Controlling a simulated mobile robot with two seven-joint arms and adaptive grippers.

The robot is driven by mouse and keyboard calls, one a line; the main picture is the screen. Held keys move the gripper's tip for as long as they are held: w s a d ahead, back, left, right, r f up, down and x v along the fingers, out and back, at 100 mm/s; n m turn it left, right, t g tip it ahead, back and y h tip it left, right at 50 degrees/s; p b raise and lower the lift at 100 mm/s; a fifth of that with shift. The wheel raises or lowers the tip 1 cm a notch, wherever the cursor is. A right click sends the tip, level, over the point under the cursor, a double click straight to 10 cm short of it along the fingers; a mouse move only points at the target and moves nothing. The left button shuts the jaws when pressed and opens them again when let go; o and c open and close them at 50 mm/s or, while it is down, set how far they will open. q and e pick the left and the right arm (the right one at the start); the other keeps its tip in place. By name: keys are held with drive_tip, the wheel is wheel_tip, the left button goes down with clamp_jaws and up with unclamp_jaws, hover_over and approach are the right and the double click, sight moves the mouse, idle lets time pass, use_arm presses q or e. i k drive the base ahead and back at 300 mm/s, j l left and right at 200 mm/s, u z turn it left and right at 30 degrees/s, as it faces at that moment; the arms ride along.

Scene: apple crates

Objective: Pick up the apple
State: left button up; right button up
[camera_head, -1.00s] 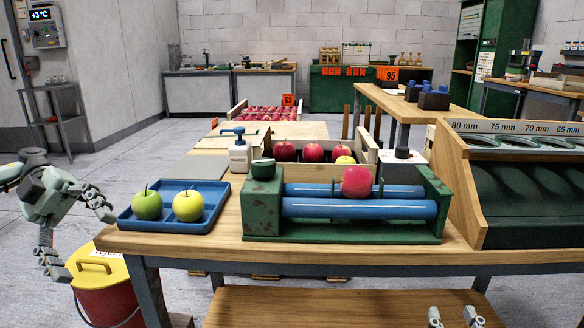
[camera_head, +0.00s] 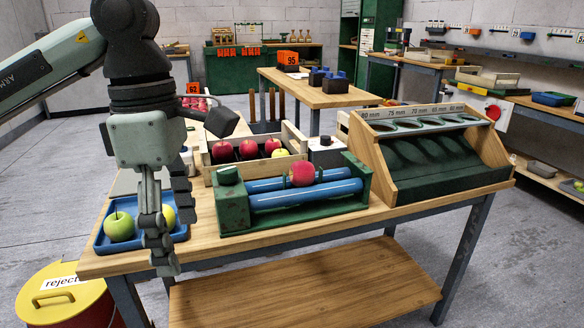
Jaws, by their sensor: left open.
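A red apple (camera_head: 303,173) rests on the two blue rollers (camera_head: 306,194) of a green stand. A green apple (camera_head: 119,227) and a yellow apple (camera_head: 168,216) sit in a blue tray (camera_head: 113,247) at the table's left; the yellow one is partly hidden by my fingers. Red apples (camera_head: 248,149) and a yellow one lie in a wooden crate (camera_head: 295,137) behind the rollers. My left gripper (camera_head: 176,243) points down in front of the tray's right part, left of the roller stand. It is open, with nothing visible between its fingers. My right gripper is out of view.
A wooden sizing rack (camera_head: 440,160) with round holes stands at the table's right. A red reject bin with a yellow lid (camera_head: 62,297) is on the floor at lower left. The wooden tabletop (camera_head: 290,228) is bare along its front edge.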

sight(302, 173)
drive_tip(key=i+l, duration=0.85)
drive_tip(key=i, duration=0.15)
